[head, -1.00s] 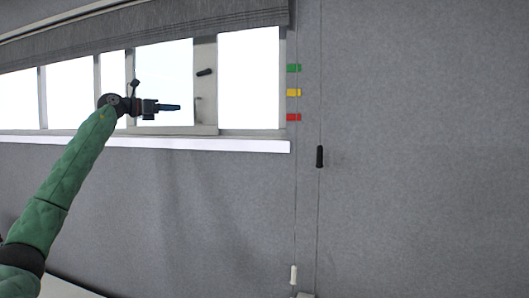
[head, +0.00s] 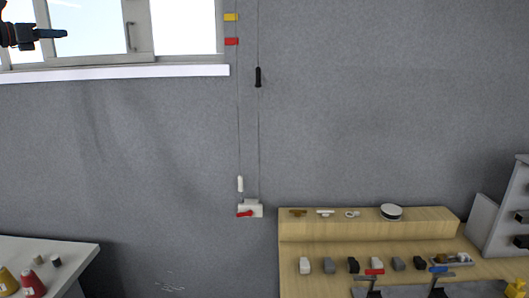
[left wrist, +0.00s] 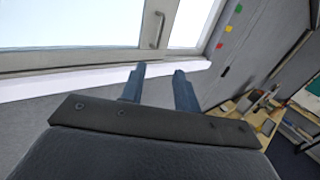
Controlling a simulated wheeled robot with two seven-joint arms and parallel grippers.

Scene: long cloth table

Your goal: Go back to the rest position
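My left gripper (head: 50,33) is at the upper left of the head view, raised in front of the window (head: 90,28). Its two blue fingers also show in the left wrist view (left wrist: 159,88), spread apart with nothing between them. The window and its white sill (left wrist: 90,83) lie behind the fingers there. Most of my left arm is outside the head view. My right gripper is in neither view.
Cords with a black handle (head: 258,77) and a white handle (head: 240,184) hang on the grey wall. A wooden bench (head: 330,232) with several small objects stands at the lower right. A white table (head: 62,252) with spools is at the lower left.

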